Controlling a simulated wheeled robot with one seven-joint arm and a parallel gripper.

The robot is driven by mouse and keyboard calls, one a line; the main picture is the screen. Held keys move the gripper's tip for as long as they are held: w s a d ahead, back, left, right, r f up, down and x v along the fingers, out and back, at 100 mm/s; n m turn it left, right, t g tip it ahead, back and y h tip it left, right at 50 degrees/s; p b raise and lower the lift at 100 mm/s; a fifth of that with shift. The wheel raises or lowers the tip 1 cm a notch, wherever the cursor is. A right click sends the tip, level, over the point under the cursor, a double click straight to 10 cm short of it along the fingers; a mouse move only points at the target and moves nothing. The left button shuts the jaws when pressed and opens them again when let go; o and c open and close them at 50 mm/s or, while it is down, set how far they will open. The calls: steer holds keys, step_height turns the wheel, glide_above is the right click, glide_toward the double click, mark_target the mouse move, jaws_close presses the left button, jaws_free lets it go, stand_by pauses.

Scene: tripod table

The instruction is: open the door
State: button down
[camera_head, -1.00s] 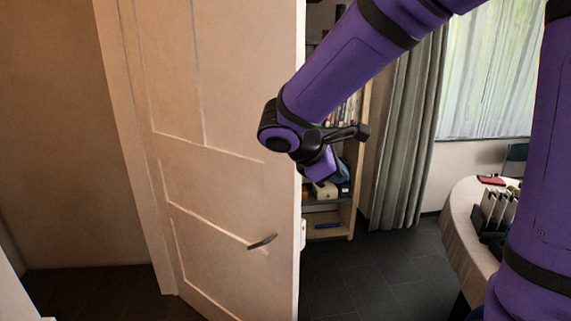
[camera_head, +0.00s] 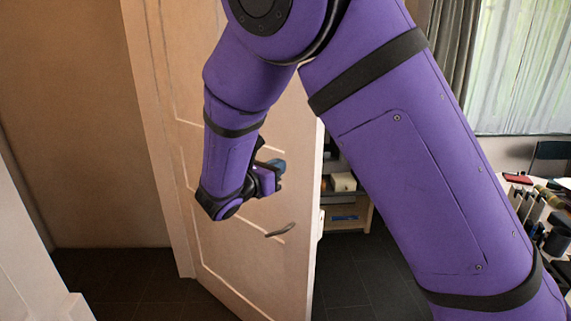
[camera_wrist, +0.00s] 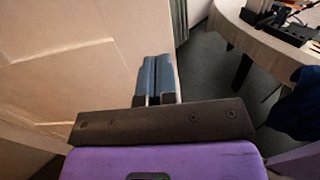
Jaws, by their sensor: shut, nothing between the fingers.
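The door (camera_head: 245,235) is a pale panelled leaf, standing ajar, with a dark gap along its right edge. Its curved metal handle (camera_head: 281,230) sits low near that right edge. My gripper (camera_head: 276,166) is in front of the door's face, above and slightly left of the handle, apart from the handle. In the wrist view my gripper (camera_wrist: 156,78) shows two blue-grey fingers together, with nothing between them. The door (camera_wrist: 70,70) fills the left of that view, its free edge just beyond the fingers. The handle does not show in the wrist view.
A shelf (camera_head: 345,212) stands behind the door's edge. A round table (camera_wrist: 262,40) with items on it is at the right. A grey curtain (camera_head: 455,45) hangs by the window. Dark floor (camera_head: 355,280) is clear beyond the door edge.

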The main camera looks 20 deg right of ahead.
mark_target(311, 150)
steer(key=x, duration=1.2)
steer(key=shift+w+d, duration=0.1)
steer(key=shift+d, duration=0.05)
